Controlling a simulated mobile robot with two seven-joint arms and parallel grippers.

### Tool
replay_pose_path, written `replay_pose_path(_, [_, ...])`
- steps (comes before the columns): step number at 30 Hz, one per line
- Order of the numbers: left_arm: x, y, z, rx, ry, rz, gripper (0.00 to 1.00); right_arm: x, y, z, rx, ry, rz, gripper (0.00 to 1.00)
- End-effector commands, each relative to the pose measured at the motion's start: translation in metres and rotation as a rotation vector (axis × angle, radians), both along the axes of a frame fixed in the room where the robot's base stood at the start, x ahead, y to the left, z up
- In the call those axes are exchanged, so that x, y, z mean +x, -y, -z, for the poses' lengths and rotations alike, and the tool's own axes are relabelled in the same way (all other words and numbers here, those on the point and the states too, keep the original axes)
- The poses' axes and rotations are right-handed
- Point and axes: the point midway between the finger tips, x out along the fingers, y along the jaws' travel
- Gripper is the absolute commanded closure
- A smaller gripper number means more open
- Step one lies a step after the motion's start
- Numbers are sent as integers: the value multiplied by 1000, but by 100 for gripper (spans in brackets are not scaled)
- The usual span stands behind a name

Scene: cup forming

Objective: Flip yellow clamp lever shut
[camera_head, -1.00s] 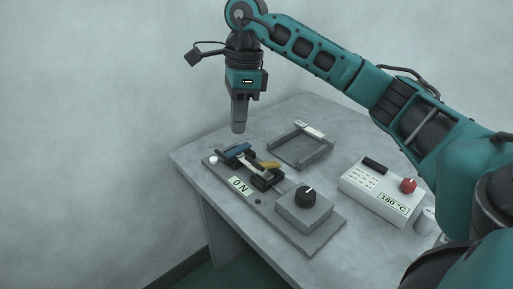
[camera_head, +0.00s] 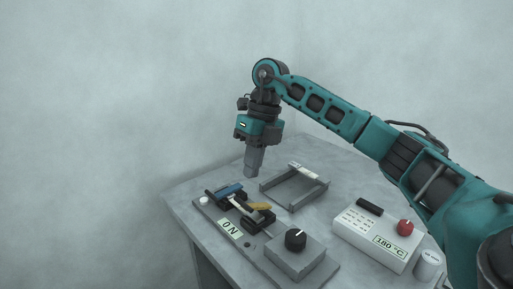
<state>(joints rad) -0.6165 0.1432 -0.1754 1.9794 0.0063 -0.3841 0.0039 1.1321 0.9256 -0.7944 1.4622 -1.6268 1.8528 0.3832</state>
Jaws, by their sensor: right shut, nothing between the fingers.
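The yellow clamp lever (camera_head: 259,206) lies low over the black clamp parts on the grey base plate (camera_head: 212,213). A blue lever (camera_head: 229,190) and a pale bar lie beside it to the left. My right gripper (camera_head: 251,174) points down above and behind the levers, shut and empty, apart from the yellow lever. Whether the yellow lever is fully closed is too small to tell. My left gripper is not in view.
An "ON" label (camera_head: 230,229), a white button (camera_head: 203,201) and a box with a black knob (camera_head: 295,240) sit on the plate. A grey open frame (camera_head: 312,195) lies behind. A white control box (camera_head: 361,238) with a red knob and "180 °C" display, and a small grey cylinder (camera_head: 428,264), stand right.

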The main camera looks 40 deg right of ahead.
Motion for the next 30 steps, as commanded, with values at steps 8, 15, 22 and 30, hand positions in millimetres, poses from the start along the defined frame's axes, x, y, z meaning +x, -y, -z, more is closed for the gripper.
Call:
replay_pose_path(8, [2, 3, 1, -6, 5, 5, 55, -1, -13, 48, -1, -1, -2, 100])
replay_pose_path(15, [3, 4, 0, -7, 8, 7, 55, -1, -17, 60, -1, 1, -2, 100])
replay_pose_path(22, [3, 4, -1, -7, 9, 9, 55, -1, -17, 60, -1, 2, -2, 100])
replay_pose_path(30, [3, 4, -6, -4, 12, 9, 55, -3, -37, 80, 0, -2, -6, 100])
